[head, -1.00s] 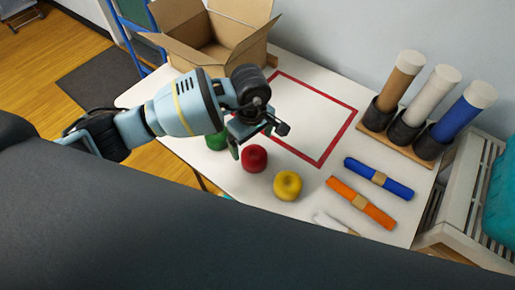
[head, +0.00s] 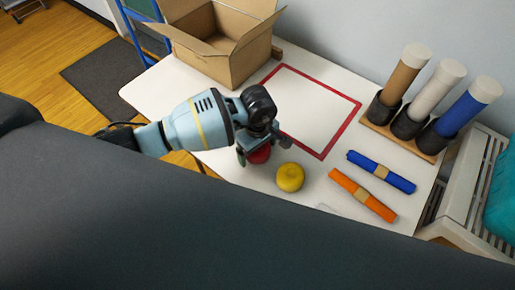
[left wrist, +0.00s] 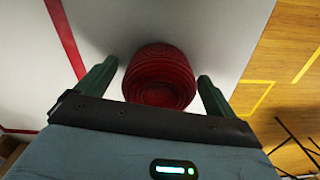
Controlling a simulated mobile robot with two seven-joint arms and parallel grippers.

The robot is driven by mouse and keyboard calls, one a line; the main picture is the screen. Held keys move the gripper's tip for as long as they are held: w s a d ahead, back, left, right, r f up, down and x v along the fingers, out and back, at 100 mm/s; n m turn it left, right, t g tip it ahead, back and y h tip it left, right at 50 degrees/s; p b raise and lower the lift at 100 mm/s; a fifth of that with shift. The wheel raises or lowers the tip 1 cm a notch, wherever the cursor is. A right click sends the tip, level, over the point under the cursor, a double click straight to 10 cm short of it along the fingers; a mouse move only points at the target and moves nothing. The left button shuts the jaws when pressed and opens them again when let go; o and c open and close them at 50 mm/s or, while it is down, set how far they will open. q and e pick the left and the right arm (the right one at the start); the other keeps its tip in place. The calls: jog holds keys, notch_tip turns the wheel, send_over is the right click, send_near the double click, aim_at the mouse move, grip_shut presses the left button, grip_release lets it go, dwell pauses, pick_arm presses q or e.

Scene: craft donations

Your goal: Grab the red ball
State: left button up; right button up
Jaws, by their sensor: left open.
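The red ball (head: 259,155) rests on the white table, partly hidden behind my left gripper in the head view. In the left wrist view the red ball (left wrist: 160,78) looks ridged and sits between the two green fingers. My left gripper (head: 256,152) is open, with one finger on each side of the ball. In the left wrist view a small gap shows between each fingertip of the gripper (left wrist: 154,74) and the ball. My right gripper is not in view.
A yellow ball (head: 290,177) lies just right of the red one. Orange (head: 362,194) and blue (head: 381,172) rolls lie further right. A red-outlined square (head: 320,105), an open cardboard box (head: 232,62) and a stand of tubes (head: 408,137) are further back.

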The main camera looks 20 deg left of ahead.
pick_arm(q)
jog(key=c, duration=1)
jog(key=shift+c, duration=0.2)
jog(key=shift+r, duration=0.2)
jog(key=shift+r, duration=0.25)
jog(key=r, duration=0.2)
jog(key=s, duration=0.1)
jog(key=shift+a+r, duration=0.25)
jog(key=shift+r, duration=0.15)
jog(key=s+a, duration=0.3)
jog(key=s, duration=0.4)
jog(key=s+a+r, duration=0.1)
jog(key=s+a, duration=0.1)
jog(key=s, duration=0.4)
jog(key=shift+s+a+r, duration=0.2)
jog(key=shift+s+a, duration=0.15)
jog(key=shift+a, duration=0.05)
